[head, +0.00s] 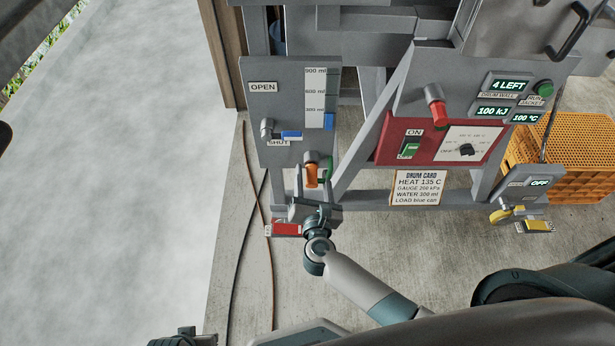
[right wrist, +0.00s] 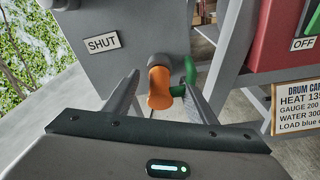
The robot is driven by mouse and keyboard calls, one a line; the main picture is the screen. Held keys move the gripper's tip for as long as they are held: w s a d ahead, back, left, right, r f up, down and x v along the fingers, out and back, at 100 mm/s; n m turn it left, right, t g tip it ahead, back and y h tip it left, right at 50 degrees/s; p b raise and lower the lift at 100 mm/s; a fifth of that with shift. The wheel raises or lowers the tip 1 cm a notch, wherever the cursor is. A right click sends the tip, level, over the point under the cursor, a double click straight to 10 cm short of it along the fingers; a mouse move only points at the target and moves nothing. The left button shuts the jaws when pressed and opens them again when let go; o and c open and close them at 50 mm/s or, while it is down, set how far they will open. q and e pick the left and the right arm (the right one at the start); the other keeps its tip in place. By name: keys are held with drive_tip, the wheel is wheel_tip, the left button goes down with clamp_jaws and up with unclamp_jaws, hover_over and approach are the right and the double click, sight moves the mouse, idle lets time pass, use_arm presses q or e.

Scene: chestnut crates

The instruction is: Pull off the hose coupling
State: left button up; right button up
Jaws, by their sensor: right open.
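The hose coupling is an orange piece (head: 311,175) on a pipe stub at the lower edge of the grey panel (head: 285,75). It also shows in the right wrist view (right wrist: 159,90), with a green part (right wrist: 190,72) beside it. My right gripper (head: 314,194) is just below the coupling in the head view. In the right wrist view its two fingers (right wrist: 161,86) stand apart, one on each side of the orange coupling, with visible gaps. Part of my left gripper (head: 186,338) shows at the bottom edge; its jaws cannot be made out.
A blue-handled valve (head: 291,134) by the SHUT label and a gauge with a blue marker sit above the coupling. A red tag (head: 285,229) is just left of my right gripper. Cables run along the floor. A yellow crate (head: 570,155) stands at the right.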

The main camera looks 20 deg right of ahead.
drive_tip(key=shift+w, duration=0.1)
drive_tip(key=shift+d, duration=0.1)
clamp_jaws()
idle(0.3)
drive_tip(key=shift+s, duration=0.6)
idle(0.4)
drive_tip(key=c, duration=1)
unclamp_jaws()
drive_tip(key=shift+c, duration=0.2)
clamp_jaws()
